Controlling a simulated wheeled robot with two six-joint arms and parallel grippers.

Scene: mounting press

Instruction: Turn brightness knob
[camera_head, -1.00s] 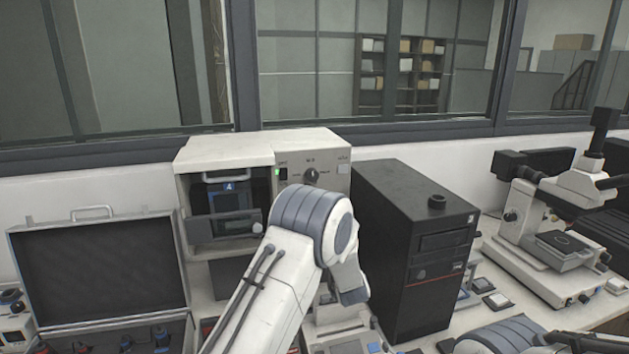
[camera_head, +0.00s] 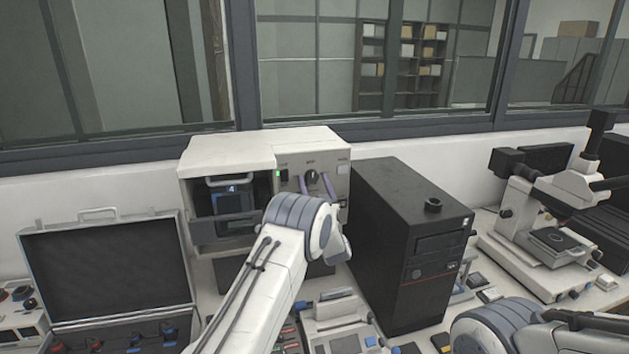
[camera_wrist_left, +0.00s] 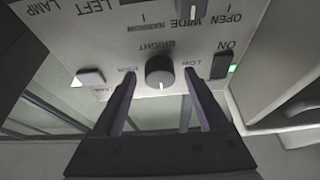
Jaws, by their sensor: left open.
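The brightness knob (camera_wrist_left: 160,71) is a round dark knob with a pale pointer mark, on the light front panel under the upside-down word BRIGHT. It also shows in the head view (camera_head: 312,177), on the right part of the white lamp unit (camera_head: 230,150). My left gripper (camera_wrist_left: 159,76) is open, with one finger on each side of the knob and a gap on both sides. Its purple fingers also show in the head view (camera_head: 313,182), in front of the panel. I cannot tell how deep the fingertips reach. Only my right arm shows at lower right; its gripper is not seen.
A black computer tower (camera_head: 410,240) stands close on the right. An open case (camera_head: 105,270) is on the left, a microscope (camera_head: 555,200) far right.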

